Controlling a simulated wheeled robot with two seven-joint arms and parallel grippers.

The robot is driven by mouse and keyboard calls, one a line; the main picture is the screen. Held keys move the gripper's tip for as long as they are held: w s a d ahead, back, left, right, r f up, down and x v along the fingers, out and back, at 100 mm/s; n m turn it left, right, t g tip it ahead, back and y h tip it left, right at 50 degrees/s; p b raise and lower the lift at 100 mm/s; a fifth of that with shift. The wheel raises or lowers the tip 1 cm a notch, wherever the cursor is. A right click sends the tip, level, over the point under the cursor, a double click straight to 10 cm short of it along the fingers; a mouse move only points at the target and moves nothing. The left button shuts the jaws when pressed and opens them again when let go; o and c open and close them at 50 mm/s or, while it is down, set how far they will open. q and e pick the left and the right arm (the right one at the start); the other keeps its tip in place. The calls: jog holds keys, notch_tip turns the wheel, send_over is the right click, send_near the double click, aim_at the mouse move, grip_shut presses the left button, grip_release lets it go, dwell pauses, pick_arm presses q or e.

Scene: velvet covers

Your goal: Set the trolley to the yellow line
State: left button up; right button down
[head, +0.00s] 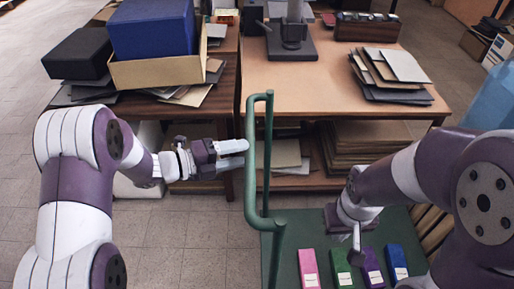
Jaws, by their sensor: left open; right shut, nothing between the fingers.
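The trolley shows as a green deck (285,240) with an upright green tubular handle (251,185) along its left side. My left gripper (236,155) is open, with its fingertips at the handle's bar from the left; I cannot tell whether they touch it. My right gripper (357,243) is shut and empty, pointing down over the deck behind the boxes. On the deck stand a pink box (308,268), a green box (341,268), a purple box (372,267) and a blue box (397,262). The trolley's near part and wheels are out of frame. No yellow line is in view.
A wooden table (330,70) with paper stacks (390,72) stands behind the trolley. A darker table (225,100) to its left bears a blue box (150,28) and a black box (78,53). Tiled floor (195,240) is clear left of the trolley.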

aim_at(253, 152)
pick_arm(q)
jog(key=x, duration=0.4)
jog(key=shift+d, duration=0.4)
jog(key=shift+w+d+f, duration=0.15)
jog(key=shift+w+d, duration=0.1)
jog(key=shift+d, duration=0.3)
grip_shut()
